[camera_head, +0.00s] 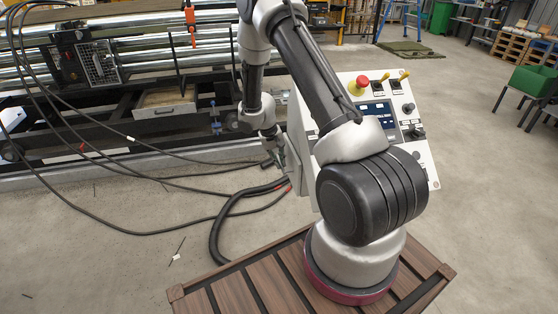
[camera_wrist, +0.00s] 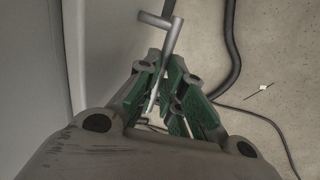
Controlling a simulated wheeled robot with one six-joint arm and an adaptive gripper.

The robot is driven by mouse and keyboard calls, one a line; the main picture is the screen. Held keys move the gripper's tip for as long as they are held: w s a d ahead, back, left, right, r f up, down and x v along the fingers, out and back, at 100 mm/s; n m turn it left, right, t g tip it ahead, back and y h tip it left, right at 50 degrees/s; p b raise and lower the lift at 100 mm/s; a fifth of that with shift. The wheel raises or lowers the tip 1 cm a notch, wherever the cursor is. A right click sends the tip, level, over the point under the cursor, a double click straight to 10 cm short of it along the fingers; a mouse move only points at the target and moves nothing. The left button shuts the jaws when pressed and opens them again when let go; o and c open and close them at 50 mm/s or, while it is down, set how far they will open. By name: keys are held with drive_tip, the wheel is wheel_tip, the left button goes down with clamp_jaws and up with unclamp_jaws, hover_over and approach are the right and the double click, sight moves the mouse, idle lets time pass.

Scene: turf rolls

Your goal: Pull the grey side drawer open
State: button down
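The grey side drawer appears as a pale grey front (camera_wrist: 105,50) along the left of the wrist view. Its grey bar handle (camera_wrist: 172,38) stands out from that front on a short post. My gripper (camera_wrist: 168,80) has green-padded fingers on either side of the handle's lower part. The fingers look apart, and I cannot see clear contact with the bar. In the head view my gripper (camera_head: 279,160) is low at the left side of the white control cabinet (camera_head: 299,125). My arm hides much of the cabinet, and the drawer front cannot be made out there.
Thick black hoses (camera_head: 225,215) lie on the concrete floor by the cabinet, one also right of my gripper in the wrist view (camera_wrist: 232,45). A machine with metal rollers (camera_head: 130,50) stands at the back left. Open floor (camera_head: 480,160) lies to the right.

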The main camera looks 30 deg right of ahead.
drive_tip(key=w+a, duration=0.3)
drive_tip(key=a, duration=1)
drive_tip(key=w+a, duration=0.4)
drive_tip(key=a, duration=0.9)
drive_tip(key=shift+w, duration=0.2)
drive_tip(key=c, duration=1.5)
unclamp_jaws()
drive_tip(key=v, duration=1.2)
